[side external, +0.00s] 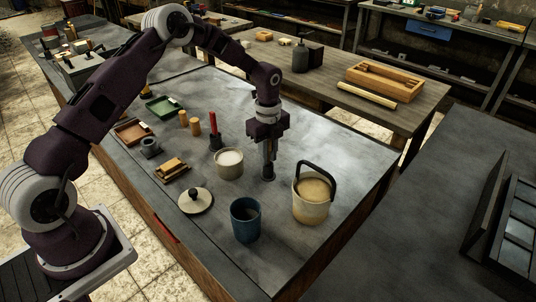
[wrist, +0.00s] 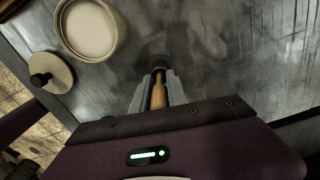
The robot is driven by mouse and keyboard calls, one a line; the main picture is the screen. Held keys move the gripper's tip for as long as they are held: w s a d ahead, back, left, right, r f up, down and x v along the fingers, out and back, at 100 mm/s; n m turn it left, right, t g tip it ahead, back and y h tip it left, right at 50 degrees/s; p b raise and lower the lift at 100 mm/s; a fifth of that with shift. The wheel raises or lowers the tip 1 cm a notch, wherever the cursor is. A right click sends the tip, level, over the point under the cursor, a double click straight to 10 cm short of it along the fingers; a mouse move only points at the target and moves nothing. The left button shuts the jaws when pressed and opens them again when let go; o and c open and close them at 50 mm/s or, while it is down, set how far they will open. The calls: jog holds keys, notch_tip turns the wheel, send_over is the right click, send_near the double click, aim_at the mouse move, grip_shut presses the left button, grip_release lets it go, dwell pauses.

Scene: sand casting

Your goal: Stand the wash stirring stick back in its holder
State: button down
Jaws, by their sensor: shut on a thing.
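My gripper (side external: 268,158) points straight down over the grey table, left of the cream bucket. In the wrist view its two fingers (wrist: 156,92) are shut on a tan wooden stick (wrist: 158,95), which looks like the wash stirring stick. A short dark round piece (side external: 268,174) is at the stick's lower end, at table height; it also shows in the wrist view (wrist: 158,63). I cannot tell whether this is the holder around the stick or part of the stick. The fingers hide much of the stick. An open cream pot (side external: 229,163) of pale wash stands left of the gripper.
The cream bucket (side external: 311,205) with a raised dark handle stands close on the right. A blue cup (side external: 245,222) is in front, and a round lid (side external: 196,201) lies front left. A red-handled tool (side external: 214,128) stands behind the pot. The table behind the gripper is clear.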

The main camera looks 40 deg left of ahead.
jog(key=c, duration=1.3)
grip_release()
jog(key=shift+f, duration=0.1)
notch_tip(320, 180, up, 12)
jog(key=shift+r, duration=0.2)
jog(key=s+d+r+n+t+y, duration=0.1)
jog(key=s+d+r+n+t, duration=0.25)
jog(key=s+r+n, duration=0.9)
jog(key=s+n, duration=0.2)
jog(key=s, duration=0.5)
jog(key=s+d+r+n+t, duration=0.1)
jog(key=s+n, duration=0.2)
jog(key=s, duration=0.4)
jog(key=s+d+r+n+t+h, duration=0.1)
jog(key=s+n, duration=0.1)
jog(key=s, duration=0.6)
jog(key=shift+d+r, duration=0.1)
jog(key=shift+r, duration=0.1)
